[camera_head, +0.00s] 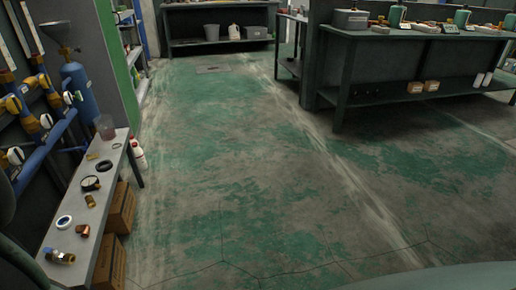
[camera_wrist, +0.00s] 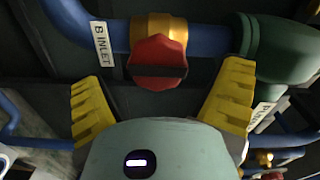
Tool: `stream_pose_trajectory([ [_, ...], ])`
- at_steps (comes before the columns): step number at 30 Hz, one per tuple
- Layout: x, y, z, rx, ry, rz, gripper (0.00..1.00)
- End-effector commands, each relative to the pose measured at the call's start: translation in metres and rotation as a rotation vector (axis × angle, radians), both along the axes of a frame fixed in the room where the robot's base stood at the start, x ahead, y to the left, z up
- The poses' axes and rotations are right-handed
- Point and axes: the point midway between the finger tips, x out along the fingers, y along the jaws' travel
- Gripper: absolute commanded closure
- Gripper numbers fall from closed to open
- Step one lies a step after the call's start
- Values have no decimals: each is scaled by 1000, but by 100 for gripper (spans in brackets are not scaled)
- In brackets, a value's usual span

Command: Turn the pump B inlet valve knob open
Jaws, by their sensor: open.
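In the wrist view the pump B inlet valve knob (camera_wrist: 158,60) is a red, faceted knob with a dark slot or band across it. It sits on a brass valve body (camera_wrist: 160,27) in a blue pipe (camera_wrist: 75,18). A white tag reading "B INLET" (camera_wrist: 103,43) is left of it. My gripper (camera_wrist: 163,72) is open, its two yellow ridged fingers spread wide below the knob, one on each side. The fingers look apart from the knob; their exact distance in depth I cannot tell. My gripper and the red knob do not show in the head view.
A dark green fitting (camera_wrist: 270,48) is close to the right finger. In the head view, blue pipes with brass valves (camera_head: 45,121) line the left wall above a bench (camera_head: 98,222) with loose fittings. A workbench (camera_head: 345,62) stands right; the floor (camera_head: 240,170) between is clear.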

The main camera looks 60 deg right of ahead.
Motion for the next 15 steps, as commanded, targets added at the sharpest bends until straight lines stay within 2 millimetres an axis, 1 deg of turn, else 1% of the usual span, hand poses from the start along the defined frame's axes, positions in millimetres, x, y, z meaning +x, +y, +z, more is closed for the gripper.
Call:
stream_pose_trajectory([
  [3,-14,-13,-3,-6,5,6,8],
  [7,-27,-27,-3,-6,5,8,8],
  [12,-36,-39,-1,-3,1,5,8],
  [15,-38,-42,-1,-2,2,5,8],
])
